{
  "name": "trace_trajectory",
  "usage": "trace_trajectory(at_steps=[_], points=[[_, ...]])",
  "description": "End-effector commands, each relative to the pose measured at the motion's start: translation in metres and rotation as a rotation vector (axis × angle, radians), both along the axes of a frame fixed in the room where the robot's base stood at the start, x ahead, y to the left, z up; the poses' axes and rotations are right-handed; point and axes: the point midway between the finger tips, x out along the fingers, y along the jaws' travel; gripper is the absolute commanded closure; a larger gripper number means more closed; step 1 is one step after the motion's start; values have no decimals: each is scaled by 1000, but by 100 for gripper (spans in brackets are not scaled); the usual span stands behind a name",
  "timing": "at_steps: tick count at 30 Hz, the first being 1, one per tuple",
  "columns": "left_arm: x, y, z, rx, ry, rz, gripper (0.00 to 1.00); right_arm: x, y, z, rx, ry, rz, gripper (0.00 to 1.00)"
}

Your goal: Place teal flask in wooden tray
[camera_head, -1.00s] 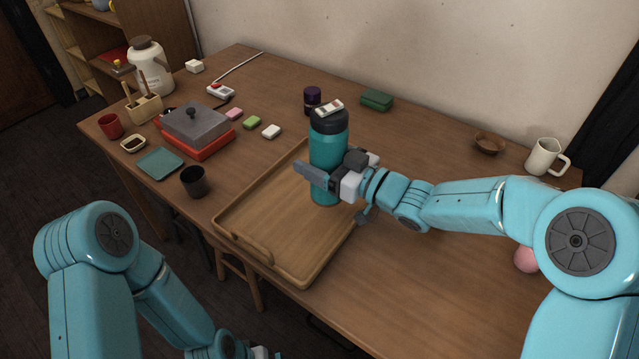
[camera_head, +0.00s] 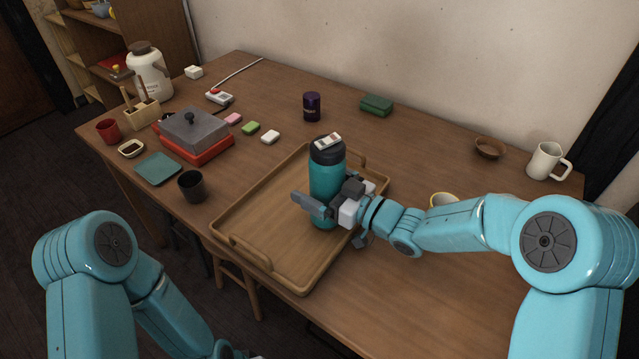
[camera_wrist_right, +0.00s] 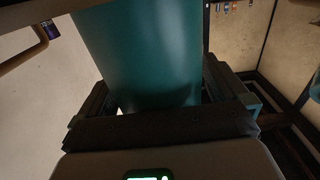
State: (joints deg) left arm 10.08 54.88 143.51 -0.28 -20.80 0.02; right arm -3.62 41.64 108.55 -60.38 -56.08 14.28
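The teal flask (camera_head: 325,183), with a dark lid, stands upright over the wooden tray (camera_head: 251,257), toward its right side. My right gripper (camera_head: 322,205) is shut on the flask, with its fingers around the lower body. In the right wrist view the flask (camera_wrist_right: 145,55) fills the space between the fingers (camera_wrist_right: 155,105). I cannot tell whether the flask's base touches the tray floor. A small pale piece with red shows on the lid. My left arm hangs at the lower left, below the table edge, and its fingers are out of the picture.
A yellow-rimmed cup (camera_head: 443,199) is just behind my right forearm. A black cup (camera_head: 192,186) stands left of the tray. A purple jar (camera_head: 311,107) and green box (camera_head: 376,104) stand behind it. The rest of the tray is empty.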

Motion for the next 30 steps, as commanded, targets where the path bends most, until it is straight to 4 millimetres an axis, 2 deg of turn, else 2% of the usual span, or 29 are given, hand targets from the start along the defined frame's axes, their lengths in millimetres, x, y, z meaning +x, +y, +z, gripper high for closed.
trace_trajectory(at_steps=[8,21,24,30], points=[[0,0,7,0,0,0,0,0,0,7,0,0,0,0],[0,0,6,0,0,0,0,-54,-77,4,0,1,-4,0],[0,0,6,0,0,0,0,-63,-89,4,0,0,-4,0],[0,0,7,0,0,0,0,-70,-98,4,0,0,-1,0]])
